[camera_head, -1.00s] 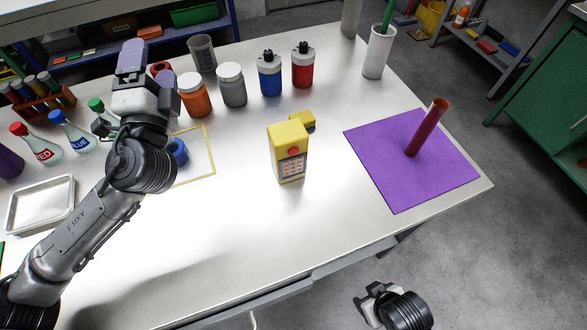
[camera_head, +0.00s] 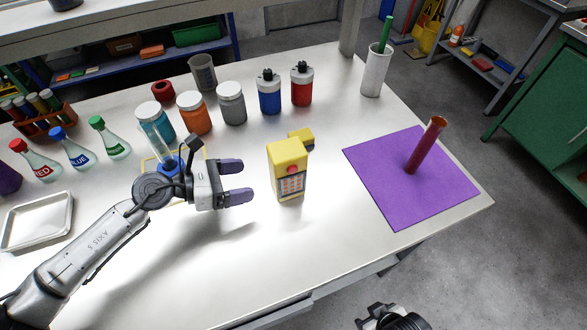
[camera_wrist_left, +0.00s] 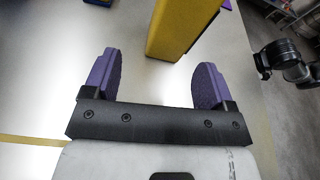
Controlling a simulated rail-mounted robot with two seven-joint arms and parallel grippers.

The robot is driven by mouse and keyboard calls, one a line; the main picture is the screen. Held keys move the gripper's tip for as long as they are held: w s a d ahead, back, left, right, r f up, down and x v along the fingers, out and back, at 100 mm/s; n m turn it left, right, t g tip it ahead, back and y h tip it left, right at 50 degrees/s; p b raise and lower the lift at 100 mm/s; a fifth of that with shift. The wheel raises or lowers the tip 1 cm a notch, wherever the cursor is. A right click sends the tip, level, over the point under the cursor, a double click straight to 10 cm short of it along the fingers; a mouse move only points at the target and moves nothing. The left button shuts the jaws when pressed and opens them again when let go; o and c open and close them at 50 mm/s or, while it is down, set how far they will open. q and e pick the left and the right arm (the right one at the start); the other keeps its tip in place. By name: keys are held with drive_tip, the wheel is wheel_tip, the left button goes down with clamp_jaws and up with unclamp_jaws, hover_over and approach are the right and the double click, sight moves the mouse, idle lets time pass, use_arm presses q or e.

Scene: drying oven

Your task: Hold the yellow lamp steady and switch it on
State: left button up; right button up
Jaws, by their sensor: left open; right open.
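The yellow lamp (camera_head: 287,160) stands upright on the white table. It has a red button on its front face, a labelled panel below it and a yellow head at the top. My left gripper (camera_head: 243,181) is open just left of the lamp, its purple fingers pointing at it without touching. In the left wrist view the lamp (camera_wrist_left: 183,22) is ahead of the open fingers (camera_wrist_left: 155,80), its lower part near the right finger. My right gripper is low at the bottom edge of the head view (camera_head: 375,318), off the table, mostly cut off by the frame.
Behind the lamp stand a blue bottle (camera_head: 269,94), a red bottle (camera_head: 302,88) and several jars. A purple mat (camera_head: 372,163) with a brown-red tube (camera_head: 425,146) lies to the right. Flasks and a metal tray (camera_head: 36,222) are at left. The table in front of the lamp is clear.

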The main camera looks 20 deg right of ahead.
sight(272, 183)
use_arm(q)
drive_tip(key=shift+s+f+m+g, duration=0.25)
drive_tip(key=shift+s+m+g, duration=0.2)
drive_tip(key=shift+m, duration=0.15)
drive_tip(key=shift+s+d+m, duration=0.1)
drive_tip(key=shift+m, duration=0.3)
drive_tip(key=x, duration=0.7)
drive_tip(key=shift+d+f, duration=0.15)
drive_tip(key=shift+f, duration=0.1)
drive_tip(key=shift+x, duration=1.05)
drive_tip(key=shift+d, duration=0.1)
drive_tip(key=shift+c, duration=0.2)
drive_tip(key=c, duration=0.6)
drive_tip(key=shift+o, duration=0.2)
